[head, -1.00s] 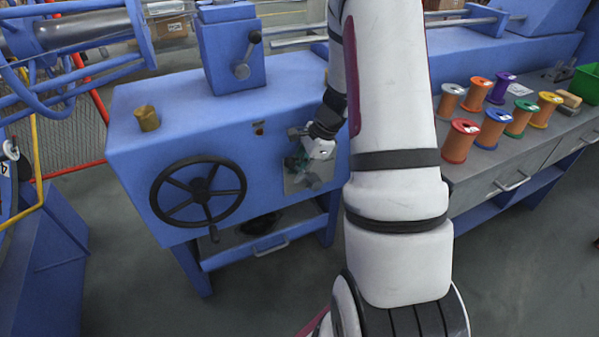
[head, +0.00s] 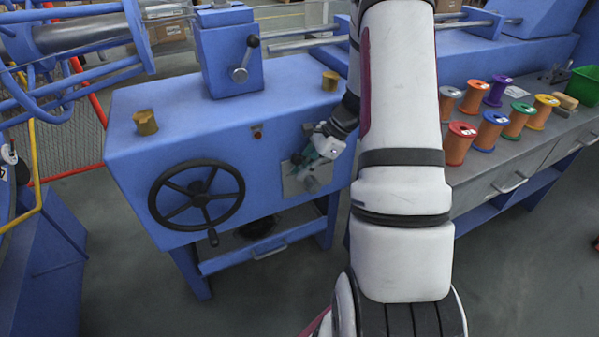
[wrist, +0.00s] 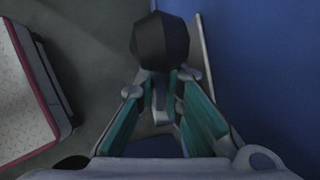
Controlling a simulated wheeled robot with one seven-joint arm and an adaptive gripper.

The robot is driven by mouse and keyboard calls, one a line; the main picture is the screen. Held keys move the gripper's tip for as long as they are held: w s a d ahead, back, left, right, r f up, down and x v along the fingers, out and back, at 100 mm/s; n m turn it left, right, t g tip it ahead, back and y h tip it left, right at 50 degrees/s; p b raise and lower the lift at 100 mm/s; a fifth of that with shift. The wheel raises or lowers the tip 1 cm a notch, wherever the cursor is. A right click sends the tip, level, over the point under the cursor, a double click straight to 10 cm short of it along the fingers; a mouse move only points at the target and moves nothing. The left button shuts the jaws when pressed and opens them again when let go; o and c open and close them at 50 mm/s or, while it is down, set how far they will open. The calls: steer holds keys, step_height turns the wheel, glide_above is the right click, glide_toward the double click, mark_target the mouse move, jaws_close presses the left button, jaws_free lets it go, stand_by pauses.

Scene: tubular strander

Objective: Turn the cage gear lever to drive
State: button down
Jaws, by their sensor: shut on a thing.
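The cage gear lever shows in the wrist view as a dark faceted knob (wrist: 160,42) with a short pale shaft below it. My gripper (wrist: 161,82) has its teal fingers closed around the lever just below the knob. In the head view my gripper (head: 308,160) is at the grey metal plate (head: 293,184) on the front of the blue machine (head: 130,180). There the fingers and wrist hide most of the lever, so its exact angle and the plate's markings cannot be read.
A black handwheel (head: 197,195) with a crank handle is left of the plate. Another lever (head: 243,62) stands above on the blue housing. Brass caps (head: 146,122) sit on the machine top. A grey bench with several wire spools (head: 459,143) is at the right.

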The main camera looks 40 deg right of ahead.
mark_target(313, 182)
steer(key=shift+s+d+r+t+y+p, duration=0.1)
steer(key=shift+s+d+t+y+p, duration=0.1)
steer(key=shift+d+y, duration=0.35)
steer(key=shift+s+d+r+t+y+p, duration=0.1)
steer(key=shift+d+r+t+y+p, duration=0.1)
steer(key=shift+d+y, duration=0.35)
steer(key=shift+s+d+r+t+y+p, duration=0.1)
steer(key=shift+s+d+t+y+p, duration=0.1)
steer(key=shift+d+y, duration=0.35)
steer(key=shift+a, duration=0.1)
steer(key=c, duration=2)
jaws_free()
steer(key=shift+o, duration=0.2)
steer(key=shift+y, duration=0.25)
step_height(313, 182, up, 10)
